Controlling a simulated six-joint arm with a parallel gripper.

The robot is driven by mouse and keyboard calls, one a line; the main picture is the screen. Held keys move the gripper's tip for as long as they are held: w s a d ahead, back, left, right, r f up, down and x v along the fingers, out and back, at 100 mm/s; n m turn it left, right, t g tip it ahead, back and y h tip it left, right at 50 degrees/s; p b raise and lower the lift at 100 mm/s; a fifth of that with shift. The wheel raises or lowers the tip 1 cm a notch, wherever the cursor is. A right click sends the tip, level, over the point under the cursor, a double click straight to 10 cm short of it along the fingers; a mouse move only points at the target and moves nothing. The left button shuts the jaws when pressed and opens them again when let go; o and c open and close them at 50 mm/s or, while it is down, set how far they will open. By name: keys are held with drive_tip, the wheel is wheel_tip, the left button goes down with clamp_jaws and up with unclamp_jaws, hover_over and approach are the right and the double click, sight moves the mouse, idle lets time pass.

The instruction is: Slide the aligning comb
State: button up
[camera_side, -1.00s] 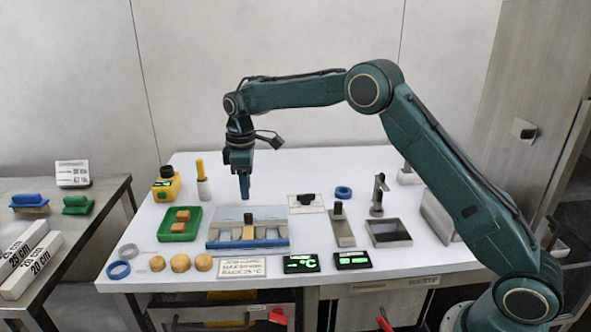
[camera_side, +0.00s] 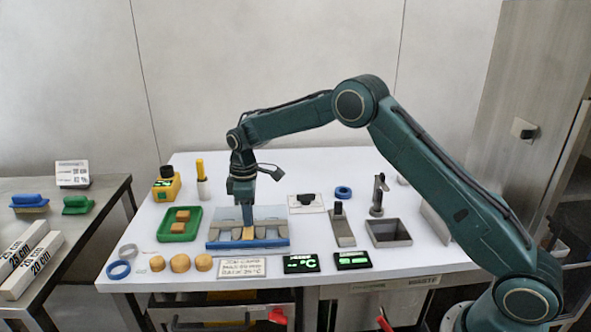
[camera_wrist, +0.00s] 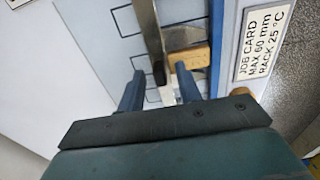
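The aligning comb (camera_side: 270,224) is a grey metal bar with teeth, lying across the light blue-grey mesh board (camera_side: 214,240). In the wrist view the comb shows as a narrow metal strip (camera_wrist: 152,40). A tan bar (camera_side: 248,234) lies beside it, near the board's blue front rail (camera_side: 270,243), and also shows in the wrist view (camera_wrist: 190,58). My gripper (camera_side: 248,222) is low over the middle of the comb. In the wrist view its blue fingers (camera_wrist: 158,82) stand apart, one on each side of the strip.
A green tray (camera_side: 164,236) with brown pieces stands left of the board. Round biscuits (camera_side: 180,263) and a job card (camera_side: 242,268) lie in front. A scraper (camera_side: 342,230) and a dark open tray (camera_side: 390,232) stand right. Free white table lies behind the board.

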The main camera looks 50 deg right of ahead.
clamp_jaws()
drive_tip(key=shift+w+d+r, duration=0.1)
drive_tip(key=shift+w+d, duration=2.7)
drive_tip(key=shift+w, duration=0.1)
drive_tip(key=shift+c, duration=0.7)
unclamp_jaws()
drive_tip(key=shift+d, duration=0.1)
drive_tip(key=shift+o, duration=0.9)
